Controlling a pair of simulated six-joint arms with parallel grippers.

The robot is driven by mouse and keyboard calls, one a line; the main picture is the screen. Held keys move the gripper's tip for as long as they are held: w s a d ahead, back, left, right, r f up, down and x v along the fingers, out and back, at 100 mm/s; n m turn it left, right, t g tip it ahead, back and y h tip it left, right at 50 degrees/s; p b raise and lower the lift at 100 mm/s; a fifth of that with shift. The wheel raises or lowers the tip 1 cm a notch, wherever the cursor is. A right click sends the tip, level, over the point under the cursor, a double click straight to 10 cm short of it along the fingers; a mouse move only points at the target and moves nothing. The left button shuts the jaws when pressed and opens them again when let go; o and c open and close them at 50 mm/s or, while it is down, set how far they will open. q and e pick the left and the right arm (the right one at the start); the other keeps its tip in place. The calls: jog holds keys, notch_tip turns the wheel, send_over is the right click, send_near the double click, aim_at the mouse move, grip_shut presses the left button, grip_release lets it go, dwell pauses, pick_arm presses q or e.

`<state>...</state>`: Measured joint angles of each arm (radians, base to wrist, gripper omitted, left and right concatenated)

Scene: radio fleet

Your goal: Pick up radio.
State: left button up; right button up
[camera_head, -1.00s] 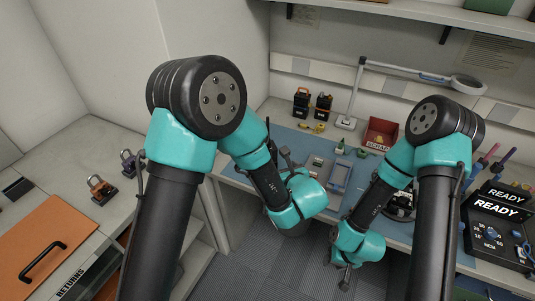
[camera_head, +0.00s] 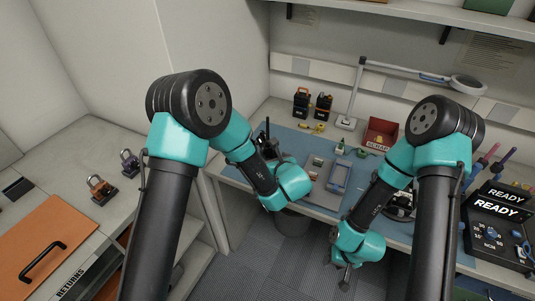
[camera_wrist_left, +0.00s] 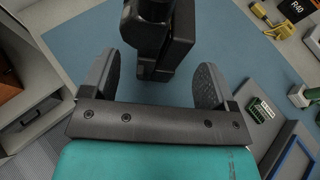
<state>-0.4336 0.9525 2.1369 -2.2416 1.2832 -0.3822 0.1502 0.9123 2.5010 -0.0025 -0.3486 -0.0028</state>
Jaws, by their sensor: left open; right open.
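A black radio (camera_wrist_left: 165,40) is in the left wrist view, over the blue mat (camera_wrist_left: 80,40) and between the two spread fingers of my left gripper (camera_wrist_left: 157,78). The fingers are open, with a gap on each side of it. Its upper part runs out of the top of that view. In the head view, a dark upright shape that looks like the radio (camera_head: 267,135) shows beside my left wrist, partly hidden. My right gripper (camera_head: 345,279) hangs low in front of the bench, open and empty.
A grey tray (camera_head: 323,194) with small parts lies right of my left gripper. Two black units (camera_head: 301,104), a lamp (camera_head: 347,122) and a red bin (camera_head: 381,133) stand at the back. A charger with READY displays (camera_head: 495,209) is at the right. An orange panel (camera_head: 45,240) is left.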

aim_at(271, 156)
pick_arm(q)
jog(key=x, duration=0.4)
jog(key=shift+w, duration=0.15)
jog(key=c, duration=1.4)
jog(key=shift+o, duration=0.2)
jog(key=shift+r, duration=0.1)
